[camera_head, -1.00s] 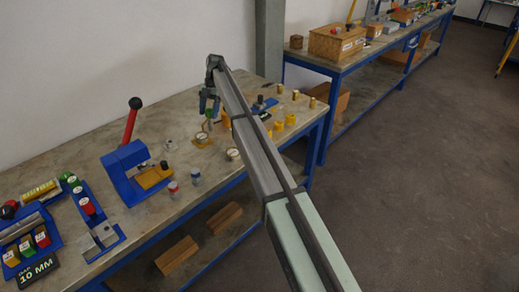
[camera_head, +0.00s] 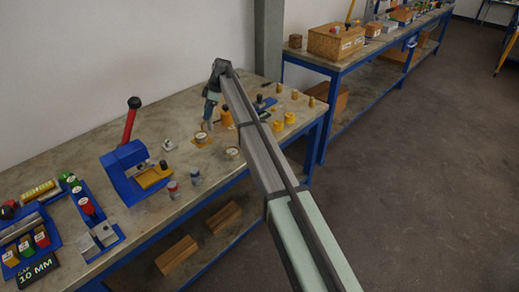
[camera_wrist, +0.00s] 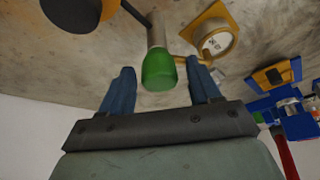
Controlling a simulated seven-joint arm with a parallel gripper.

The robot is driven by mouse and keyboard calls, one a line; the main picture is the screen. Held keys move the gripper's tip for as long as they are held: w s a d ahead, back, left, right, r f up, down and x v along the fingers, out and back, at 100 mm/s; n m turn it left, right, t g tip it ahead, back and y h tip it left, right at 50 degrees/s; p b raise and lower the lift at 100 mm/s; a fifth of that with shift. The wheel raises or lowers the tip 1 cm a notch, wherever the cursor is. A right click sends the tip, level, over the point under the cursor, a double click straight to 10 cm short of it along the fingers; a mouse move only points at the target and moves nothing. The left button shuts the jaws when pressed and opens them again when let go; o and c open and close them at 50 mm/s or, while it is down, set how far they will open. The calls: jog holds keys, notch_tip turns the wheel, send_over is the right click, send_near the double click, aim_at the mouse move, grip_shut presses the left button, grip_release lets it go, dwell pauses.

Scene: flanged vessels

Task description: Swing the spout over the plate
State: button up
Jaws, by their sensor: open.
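In the wrist view a green cap (camera_wrist: 158,70) tops a pale metal stem, which stands between my gripper's (camera_wrist: 160,72) two blue fingers. The fingers are open, one on each side, with gaps to the cap. A short orange bar, perhaps the spout (camera_wrist: 182,60), shows beside the stem and points towards the yellow plate (camera_wrist: 234,15). A white-topped round vessel (camera_wrist: 216,43) sits on this plate.
A blue press with a red lever (camera_head: 130,120) stands to the left on the bench. Several small yellow pieces (camera_head: 278,125) stand to the right. In the wrist view a dark round object (camera_wrist: 70,12) and an orange part (camera_wrist: 208,18) lie near the stem.

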jog(key=shift+s+m, duration=0.1)
jog(key=shift+m, duration=0.4)
jog(key=d+v, duration=0.1)
jog(key=v, duration=1.3)
jog(key=s+d+f+h, duration=0.1)
jog(key=s+d+f, duration=0.6)
jog(key=s, duration=0.4)
jog(key=s+d+f+m+h, duration=0.1)
jog(key=s+d+f, duration=0.7)
jog(key=s, duration=0.3)
jog(key=shift+f+t+h, duration=0.3)
jog(key=shift+f+h, duration=0.1)
jog(key=shift+f, duration=0.45)
jog(key=shift+s+d, duration=0.1)
